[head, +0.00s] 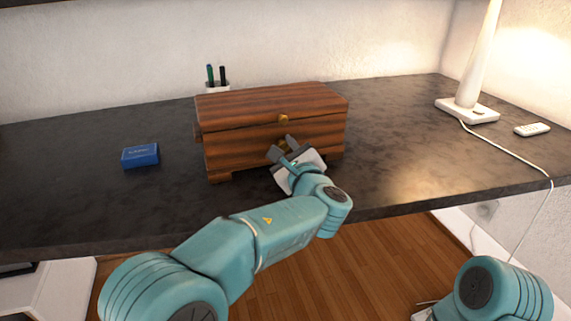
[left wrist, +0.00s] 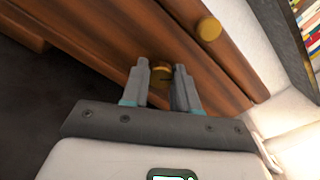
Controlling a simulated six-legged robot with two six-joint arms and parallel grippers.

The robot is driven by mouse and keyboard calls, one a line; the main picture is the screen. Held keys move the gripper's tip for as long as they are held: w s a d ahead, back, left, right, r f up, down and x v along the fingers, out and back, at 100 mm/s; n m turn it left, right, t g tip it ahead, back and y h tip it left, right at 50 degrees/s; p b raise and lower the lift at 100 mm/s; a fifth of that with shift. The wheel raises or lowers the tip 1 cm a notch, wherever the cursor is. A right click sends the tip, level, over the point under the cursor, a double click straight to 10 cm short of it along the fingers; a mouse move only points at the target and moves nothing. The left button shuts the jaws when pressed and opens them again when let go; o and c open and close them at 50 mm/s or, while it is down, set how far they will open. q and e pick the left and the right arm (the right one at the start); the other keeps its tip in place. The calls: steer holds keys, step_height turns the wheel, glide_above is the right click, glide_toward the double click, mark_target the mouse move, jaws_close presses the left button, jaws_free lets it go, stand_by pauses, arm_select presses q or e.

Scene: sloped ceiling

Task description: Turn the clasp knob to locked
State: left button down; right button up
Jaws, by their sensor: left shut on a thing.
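A brown wooden chest (head: 235,150) with a closed lid stands on the dark desk. A brass clasp knob (head: 284,145) sits low on its front; in the left wrist view the knob (left wrist: 161,73) shows between the two fingers. My left gripper (head: 282,149) is at the chest's front, shut on this knob. The left wrist view shows the gripper (left wrist: 161,72) with a finger on each side of the knob. A second brass knob (head: 283,118), on the lid's front edge, is free; it also shows in the left wrist view (left wrist: 208,28). The knob's marking is not visible.
A blue box (head: 141,156) lies left of the chest. A pen cup (head: 217,87) stands behind it. A white lamp (head: 467,108), its cord and a remote (head: 532,129) are at the right. My right arm is at the bottom right, its gripper barely visible. The desk between is clear.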

arm_select(q)
steer(key=n+b, duration=0.5)
steer(key=shift+a+f+n+b, duration=0.1)
steer(key=shift+n+b, duration=0.2)
steer(key=shift+n, duration=0.1)
steer(key=n+b, duration=0.3)
steer(key=shift+n, duration=0.3)
arm_select(e)
step_height(320, 180, down, 9)
steer(key=w+d, duration=0.1)
steer(key=shift+w+d+m+t, duration=0.2)
steer(key=shift+w+m+t, duration=0.1)
steer(key=shift+w+t, duration=0.1)
arm_select(q)
steer(key=shift+r+n, duration=0.2)
steer(key=shift+n, duration=0.1)
arm_select(e)
steer(key=shift+f, duration=0.15)
arm_select(q)
steer(key=c, duration=0.8)
jaws_free()
steer(key=shift+c, duration=0.2)
steer(key=shift+f, duration=0.1)
